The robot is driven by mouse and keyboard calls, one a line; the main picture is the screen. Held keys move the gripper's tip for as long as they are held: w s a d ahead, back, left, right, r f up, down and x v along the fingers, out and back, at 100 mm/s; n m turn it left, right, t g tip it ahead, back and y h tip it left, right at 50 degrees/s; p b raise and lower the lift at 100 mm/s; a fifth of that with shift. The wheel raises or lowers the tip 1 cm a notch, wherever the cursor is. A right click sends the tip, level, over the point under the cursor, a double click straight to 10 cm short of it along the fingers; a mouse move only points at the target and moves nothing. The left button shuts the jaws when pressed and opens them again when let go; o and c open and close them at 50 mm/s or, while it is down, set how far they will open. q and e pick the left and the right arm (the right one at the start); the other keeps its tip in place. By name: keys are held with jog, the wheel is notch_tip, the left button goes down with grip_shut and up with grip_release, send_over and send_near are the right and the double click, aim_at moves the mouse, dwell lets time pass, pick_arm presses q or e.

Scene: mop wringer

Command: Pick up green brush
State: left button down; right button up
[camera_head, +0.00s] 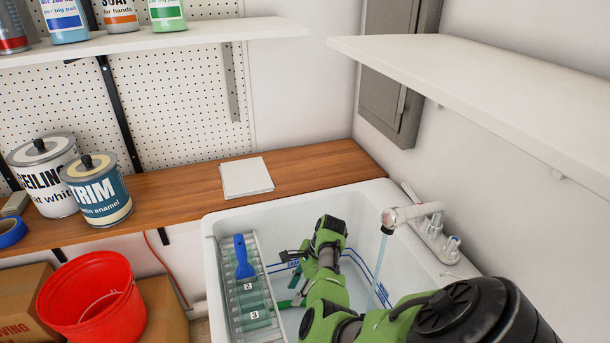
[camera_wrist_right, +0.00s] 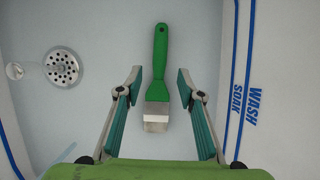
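The green brush (camera_wrist_right: 161,65) lies on the sink floor in the right wrist view, its handle pointing up the picture and its metal band and pale bristles toward my gripper. My right gripper (camera_wrist_right: 160,76) is open, with one finger on each side of the brush and a gap on both sides. In the head view my right gripper (camera_head: 291,270) reaches into the sink; a small green piece beside it looks like the brush handle, mostly hidden by my arm. My left gripper is not in view.
A blue brush (camera_head: 243,257) lies on a rack (camera_head: 257,322) with numbered slots along the left of the sink (camera_head: 212,240). Water runs from the faucet (camera_head: 412,212) at the right. A drain (camera_wrist_right: 62,67) lies left of the brush. A shelf (camera_head: 480,85) overhangs at the right.

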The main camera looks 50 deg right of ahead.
aim_at(289, 302)
jog(key=x, duration=0.4)
jog(key=shift+f, duration=0.2)
jog(key=shift+a, duration=0.1)
grip_shut()
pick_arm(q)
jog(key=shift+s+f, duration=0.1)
pick_arm(e)
jog(key=shift+r, duration=0.1)
